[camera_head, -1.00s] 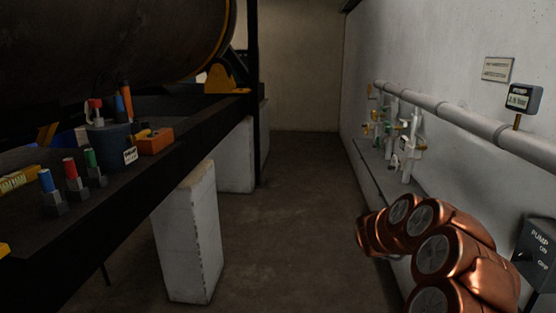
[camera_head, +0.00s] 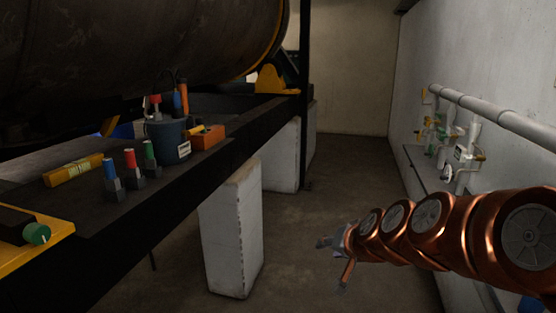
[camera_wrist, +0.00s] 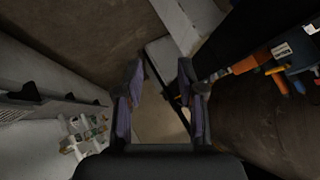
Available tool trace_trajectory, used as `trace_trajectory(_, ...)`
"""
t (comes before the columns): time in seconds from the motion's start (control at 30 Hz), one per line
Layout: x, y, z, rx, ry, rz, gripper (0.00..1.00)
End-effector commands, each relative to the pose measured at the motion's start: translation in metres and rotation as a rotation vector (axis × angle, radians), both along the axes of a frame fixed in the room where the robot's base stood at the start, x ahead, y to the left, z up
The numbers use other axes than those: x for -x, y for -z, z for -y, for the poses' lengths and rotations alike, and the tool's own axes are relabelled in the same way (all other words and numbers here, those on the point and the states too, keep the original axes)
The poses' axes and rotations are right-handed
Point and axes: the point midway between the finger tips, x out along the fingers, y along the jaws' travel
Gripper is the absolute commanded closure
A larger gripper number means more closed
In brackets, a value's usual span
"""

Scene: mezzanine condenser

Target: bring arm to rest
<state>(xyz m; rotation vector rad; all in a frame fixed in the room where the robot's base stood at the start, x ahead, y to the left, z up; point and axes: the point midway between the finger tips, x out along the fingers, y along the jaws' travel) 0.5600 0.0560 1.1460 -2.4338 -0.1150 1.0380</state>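My arm reaches in from the right in the head view, above the floor of the aisle. My gripper (camera_head: 334,259) is at its left end, in free air to the right of the white pillar under the bench. In the wrist view my gripper (camera_wrist: 160,72) shows two fingers apart with nothing between them. It is open and empty, touching nothing that I can see.
The black bench (camera_head: 180,180) on the left bears a dark bucket (camera_head: 168,140), an orange box (camera_head: 208,137) and several coloured-handled tools. A white pillar (camera_head: 233,235) stands below. Pipework with valves (camera_head: 465,155) runs along the right wall. The aisle floor (camera_head: 345,185) is clear.

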Motion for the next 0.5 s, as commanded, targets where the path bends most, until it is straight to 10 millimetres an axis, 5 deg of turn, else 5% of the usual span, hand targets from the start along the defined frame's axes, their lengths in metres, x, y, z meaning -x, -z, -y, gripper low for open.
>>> trace_trajectory(0.23, 0.13, 0.043, -0.017, 0.141, -0.218, -0.294, 0.61)
trace_trajectory(0.5, 0.277, 0.078, 0.019, 0.307, -0.326, -0.658, 0.61)
